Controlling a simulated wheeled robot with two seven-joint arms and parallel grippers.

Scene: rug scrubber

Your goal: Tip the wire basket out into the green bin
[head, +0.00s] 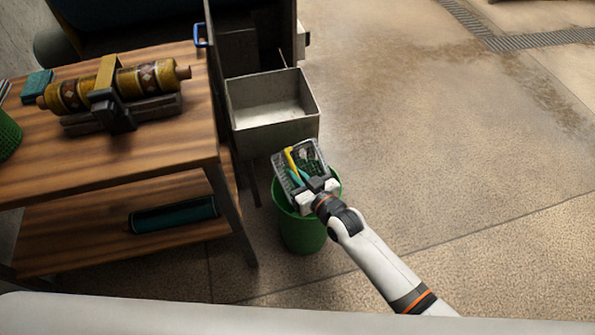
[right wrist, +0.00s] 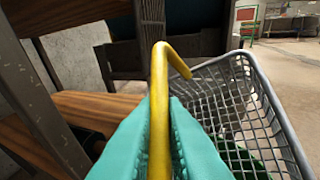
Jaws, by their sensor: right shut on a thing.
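The wire basket (head: 316,150) is grey mesh with a yellow handle (head: 290,158). It is held over the green bin (head: 303,235), which stands on the floor beside the table. My right gripper (head: 298,177) is shut on the yellow handle. In the right wrist view, its teal fingers (right wrist: 160,125) pinch the handle (right wrist: 160,75), and the basket (right wrist: 245,105) hangs to the right. Green shows through the mesh; I cannot tell whether it is contents or the bin. Basket and gripper hide much of the bin's opening. My left gripper is not in view.
A wooden table (head: 185,95) at left bears a patterned roll (head: 150,80) on a stand. A teal roll (head: 172,214) lies on its lower shelf. A metal trough (head: 272,125) is just behind the bin. Open floor (head: 450,150) lies to the right.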

